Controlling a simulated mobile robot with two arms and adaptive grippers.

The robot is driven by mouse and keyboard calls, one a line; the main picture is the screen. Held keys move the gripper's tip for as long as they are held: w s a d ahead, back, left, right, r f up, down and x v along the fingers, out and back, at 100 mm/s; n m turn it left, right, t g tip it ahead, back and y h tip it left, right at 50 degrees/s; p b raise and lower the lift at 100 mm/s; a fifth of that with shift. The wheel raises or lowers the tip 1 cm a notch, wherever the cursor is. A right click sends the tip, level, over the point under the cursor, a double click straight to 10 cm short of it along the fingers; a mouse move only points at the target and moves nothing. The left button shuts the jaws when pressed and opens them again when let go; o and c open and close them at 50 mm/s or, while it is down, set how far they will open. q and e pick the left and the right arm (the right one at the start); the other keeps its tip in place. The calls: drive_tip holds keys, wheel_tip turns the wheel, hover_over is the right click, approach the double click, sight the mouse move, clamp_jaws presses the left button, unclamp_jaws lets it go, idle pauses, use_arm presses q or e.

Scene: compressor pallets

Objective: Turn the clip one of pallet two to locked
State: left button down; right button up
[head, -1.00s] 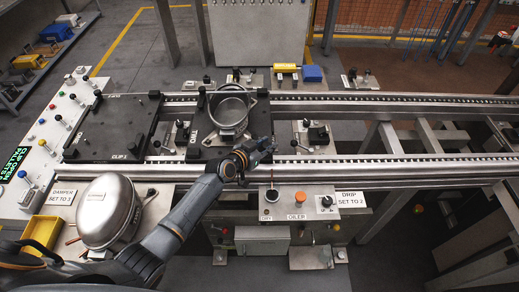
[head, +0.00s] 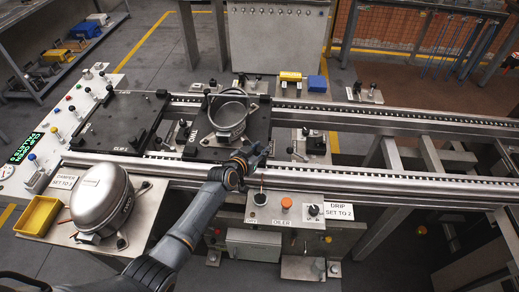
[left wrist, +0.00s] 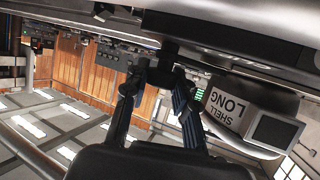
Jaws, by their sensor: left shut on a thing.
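My left gripper (head: 257,154) is at the near right edge of the dark pallet (head: 257,127) that carries an open round metal shell (head: 229,122). In the left wrist view, its two fingers (left wrist: 162,78) are closed on a small dark piece (left wrist: 166,55), which appears to be a clip of that pallet. The fingers and arm hide most of this clip in the head view, so I cannot tell its angle. A second dark pallet (head: 122,110), with a CLIP label on it, lies to the left and is empty. My right gripper is not in view.
The rails (head: 390,172) run left to right under the pallets. A domed metal shell (head: 101,198) and yellow tray (head: 38,216) stand at the front left. An oiler panel (head: 284,222) is at the front. A control panel with a green display (head: 28,147) is at the left.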

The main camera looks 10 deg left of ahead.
use_arm(q)
drive_tip(key=c, duration=1)
unclamp_jaws()
drive_tip(key=shift+a, duration=0.1)
drive_tip(key=shift+c, duration=0.2)
drive_tip(key=shift+s+a+r, duration=0.15)
drive_tip(key=shift+s+a, duration=0.05)
drive_tip(key=shift+s, duration=0.3)
drive_tip(key=v, duration=1.1)
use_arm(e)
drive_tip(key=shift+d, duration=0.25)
